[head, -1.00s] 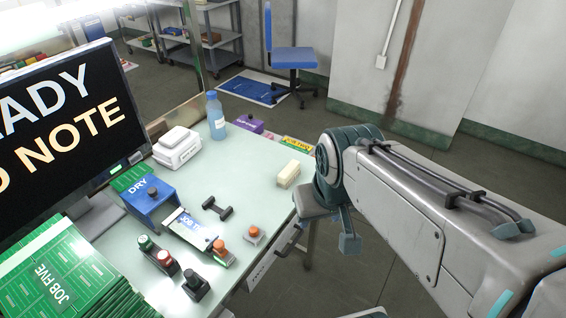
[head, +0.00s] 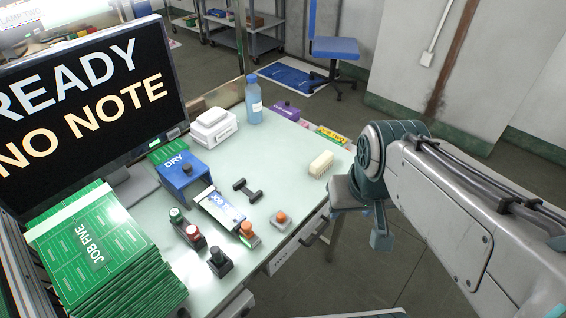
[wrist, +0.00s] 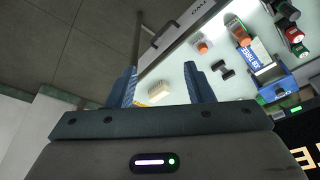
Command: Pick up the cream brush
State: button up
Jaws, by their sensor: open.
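The cream brush (head: 320,164) lies on the pale green bench top (head: 285,148), near its right edge, in the head view. It also shows in the wrist view (wrist: 159,92), bristles visible, beyond and between my two blue fingers. My gripper (wrist: 163,82) is open and empty, its fingers spread wide. The brush is apart from both fingers. In the head view my arm is to the right of the brush, over the bench's edge, and mostly hides the gripper.
A black handle-shaped piece (head: 246,190), an orange button (head: 281,217) and a blue DRY box (head: 183,176) stand left of the brush. A blue bottle (head: 254,101) and white box (head: 212,128) are farther back. Bench top around the brush is clear.

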aim_at(320, 165)
jog(key=z, duration=1.1)
jog(key=i, duration=0.65)
jog(key=u, duration=1.4)
